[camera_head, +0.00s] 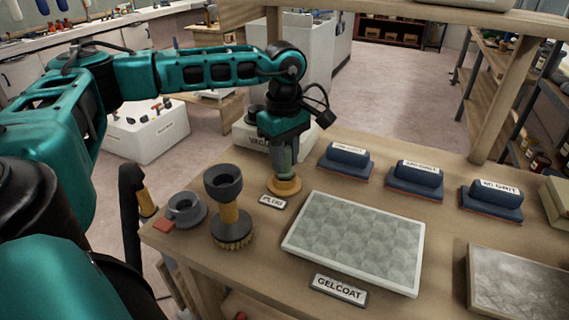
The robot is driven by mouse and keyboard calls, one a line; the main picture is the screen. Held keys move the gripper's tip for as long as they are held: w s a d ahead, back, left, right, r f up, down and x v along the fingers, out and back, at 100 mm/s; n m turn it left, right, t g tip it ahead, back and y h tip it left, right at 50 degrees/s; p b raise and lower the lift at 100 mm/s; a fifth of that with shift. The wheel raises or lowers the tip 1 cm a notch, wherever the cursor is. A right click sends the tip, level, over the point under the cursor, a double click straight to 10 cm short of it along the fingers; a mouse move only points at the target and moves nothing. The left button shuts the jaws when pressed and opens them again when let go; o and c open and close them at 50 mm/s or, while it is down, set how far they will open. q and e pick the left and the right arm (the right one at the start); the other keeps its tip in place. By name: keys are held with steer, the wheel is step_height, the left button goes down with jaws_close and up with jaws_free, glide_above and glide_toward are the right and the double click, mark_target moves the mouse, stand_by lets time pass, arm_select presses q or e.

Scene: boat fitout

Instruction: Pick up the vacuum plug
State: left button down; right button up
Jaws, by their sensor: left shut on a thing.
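The vacuum plug (284,186) has a round yellow-orange base and stands on the wooden bench behind a small "PLUG" label (272,201). My left gripper (283,160) points down from above and is shut on the plug's upper part. The fingers hide most of that upper part. The base looks to be on or very near the bench top; I cannot tell if there is a gap. My right gripper is not in view.
A grey-and-yellow tool with a brush-like base (229,215) and a grey cup-shaped part (186,209) stand left. A gelcoat panel (357,240) lies in front. Blue sanding blocks (416,180) line the right. A pale box (245,138) sits behind my gripper.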

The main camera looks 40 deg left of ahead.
arm_select(q)
steer(key=shift+r, duration=0.1)
step_height(320, 180, up, 20)
steer(key=p, duration=0.3)
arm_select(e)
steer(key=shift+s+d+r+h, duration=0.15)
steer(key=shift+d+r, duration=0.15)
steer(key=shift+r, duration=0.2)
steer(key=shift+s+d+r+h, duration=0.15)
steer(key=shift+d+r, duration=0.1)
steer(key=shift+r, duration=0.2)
